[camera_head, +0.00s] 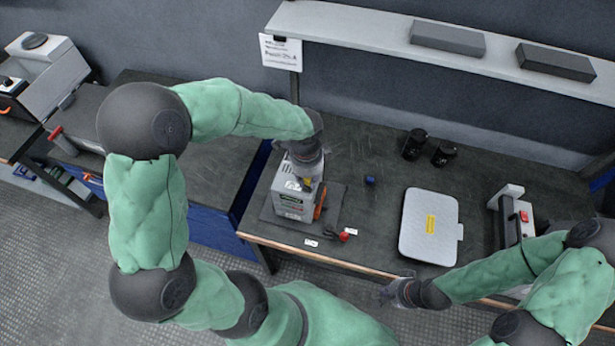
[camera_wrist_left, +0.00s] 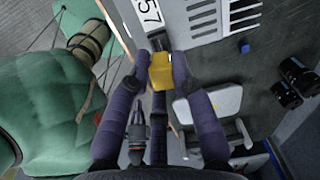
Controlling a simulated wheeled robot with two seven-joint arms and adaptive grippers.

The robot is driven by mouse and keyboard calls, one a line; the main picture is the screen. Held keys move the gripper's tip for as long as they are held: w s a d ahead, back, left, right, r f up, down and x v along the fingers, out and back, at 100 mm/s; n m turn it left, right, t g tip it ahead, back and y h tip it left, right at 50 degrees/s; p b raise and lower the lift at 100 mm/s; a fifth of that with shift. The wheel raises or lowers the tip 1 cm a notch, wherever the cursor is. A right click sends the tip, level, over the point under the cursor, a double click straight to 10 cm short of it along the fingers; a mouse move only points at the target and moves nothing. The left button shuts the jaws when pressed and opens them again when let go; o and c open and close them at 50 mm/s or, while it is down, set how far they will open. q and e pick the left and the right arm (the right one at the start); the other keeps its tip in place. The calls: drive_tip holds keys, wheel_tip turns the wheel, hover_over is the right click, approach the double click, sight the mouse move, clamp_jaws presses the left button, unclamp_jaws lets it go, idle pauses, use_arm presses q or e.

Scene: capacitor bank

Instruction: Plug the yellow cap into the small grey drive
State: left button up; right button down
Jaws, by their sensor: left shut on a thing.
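The small grey drive (camera_head: 292,203) stands on a dark mat on the bench. Its grey body with a "57" label also shows at the top of the left wrist view (camera_wrist_left: 192,22). My left gripper (camera_head: 306,172) is over the drive's top right part. In the wrist view its fingers (camera_wrist_left: 161,68) are shut on the yellow cap (camera_wrist_left: 160,74). The cap is right by a dark fitting (camera_wrist_left: 159,43) on the drive; I cannot tell whether they touch. My right gripper (camera_head: 388,294) is near the bench's front edge, away from the drive; its jaws are unclear.
A small blue piece (camera_head: 370,181) lies right of the drive. A red piece (camera_head: 344,236) lies near the front edge. A grey case (camera_head: 420,250) with a yellow label and two black cylinders (camera_head: 414,143) are further right. A shelf (camera_head: 370,30) runs along the back.

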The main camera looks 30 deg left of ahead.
use_arm(q)
drive_tip(key=shift+f+b, duration=0.45)
drive_tip(key=shift+f, duration=0.35)
drive_tip(key=shift+w+p, duration=0.1)
drive_tip(key=shift+p, duration=0.55)
idle(1.5)
drive_tip(key=shift+f+b, duration=0.4)
drive_tip(key=shift+f, duration=0.15)
idle(0.4)
drive_tip(key=o, duration=0.8)
drive_tip(key=shift+o, duration=0.2)
wheel_tip(320, 180, up, 12)
idle(0.5)
